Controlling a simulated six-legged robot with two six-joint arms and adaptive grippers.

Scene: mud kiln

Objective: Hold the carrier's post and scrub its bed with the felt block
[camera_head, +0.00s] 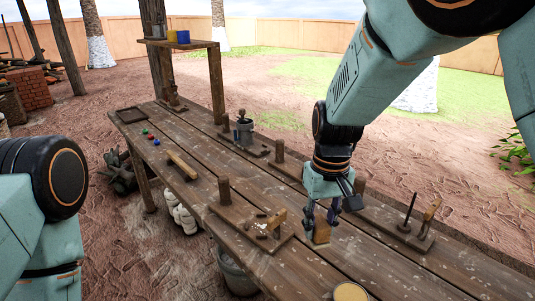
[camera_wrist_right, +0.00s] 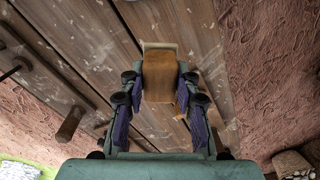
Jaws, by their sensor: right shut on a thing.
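My right gripper (camera_head: 321,213) is shut on the felt block (camera_head: 321,235), a tan wooden block, over the front right part of the table. In the right wrist view the felt block (camera_wrist_right: 160,80) sits between the fingers (camera_wrist_right: 160,98), with a pale edge at its far end. The carrier (camera_head: 240,225), a flat wooden board, lies left of the gripper. An upright post (camera_head: 224,190) stands at its far left end and a wooden piece (camera_head: 278,221) at its right. Pale crumbs (camera_head: 261,227) lie on its bed. My left arm is at the left; its gripper is out of view.
The plank table (camera_head: 200,150) bears a loose wooden bar (camera_head: 182,166), a grey pot (camera_head: 244,131), a dark tray (camera_head: 130,114) and small coloured balls (camera_head: 151,136). A stand with a spike (camera_head: 407,213) is at the right. A round yellowish-topped container (camera_head: 350,291) is at the bottom.

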